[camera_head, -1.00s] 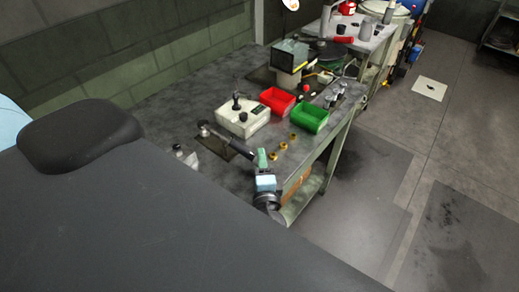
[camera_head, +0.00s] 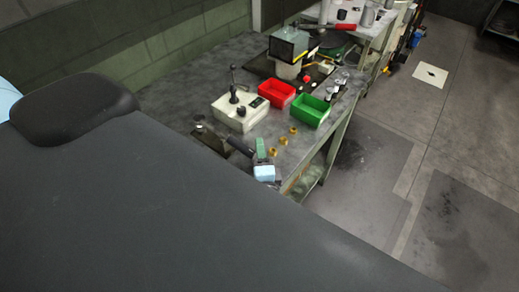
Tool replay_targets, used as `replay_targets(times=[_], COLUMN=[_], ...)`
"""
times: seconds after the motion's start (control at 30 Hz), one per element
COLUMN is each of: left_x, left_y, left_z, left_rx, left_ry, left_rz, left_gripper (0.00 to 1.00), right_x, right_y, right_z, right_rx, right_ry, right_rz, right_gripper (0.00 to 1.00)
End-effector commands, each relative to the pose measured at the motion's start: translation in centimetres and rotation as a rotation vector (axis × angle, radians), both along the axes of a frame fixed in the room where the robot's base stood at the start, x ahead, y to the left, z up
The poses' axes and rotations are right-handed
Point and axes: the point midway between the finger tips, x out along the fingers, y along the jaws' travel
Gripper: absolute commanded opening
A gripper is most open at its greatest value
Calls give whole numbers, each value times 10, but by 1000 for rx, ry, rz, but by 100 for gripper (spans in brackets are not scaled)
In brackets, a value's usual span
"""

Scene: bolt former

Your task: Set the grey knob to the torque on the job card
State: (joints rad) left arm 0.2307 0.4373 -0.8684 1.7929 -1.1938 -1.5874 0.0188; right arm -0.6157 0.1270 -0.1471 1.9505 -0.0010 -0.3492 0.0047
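A cream box (camera_head: 226,113) with an upright black lever (camera_head: 233,80) and a small dark display (camera_head: 257,102) stands on the workbench. A dark tool with a black handle (camera_head: 240,147) lies in front of it, partly hidden by the large dark surface in the foreground. A small pale blue block (camera_head: 264,173) and a green piece (camera_head: 261,149) are at the bench's near edge. I cannot make out the grey knob or a readable job card. No gripper fingers are clearly visible; the dark foreground shape hides much of the near bench.
A red bin (camera_head: 276,92) and a green bin (camera_head: 310,111) stand side by side on the workbench (camera_head: 190,90). Several brass pieces (camera_head: 282,141) lie in front of them. A machine with a yellow-edged dark panel (camera_head: 287,47) stands behind. Open floor (camera_head: 440,120) lies to the right.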

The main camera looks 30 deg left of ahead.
Motion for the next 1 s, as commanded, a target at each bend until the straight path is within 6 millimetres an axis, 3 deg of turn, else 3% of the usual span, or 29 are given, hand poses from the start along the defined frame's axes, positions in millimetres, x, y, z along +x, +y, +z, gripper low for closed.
replay_targets(times=[0.07,0.3,0.67,1.0], left_x=[0,0,-1,-1], left_y=[0,0,0,0], left_z=[0,0,-1,-4], left_rx=[0,0,2,19], left_ry=[0,0,69,306], left_rz=[0,0,2,4], left_gripper=[37,5,5,5], right_x=[0,0,0,0], right_y=[0,0,0,0], right_z=[0,0,0,0], right_rx=[0,0,0,0], right_ry=[0,1,1,1], right_rz=[0,0,0,0], right_gripper=[44,44,44,44])
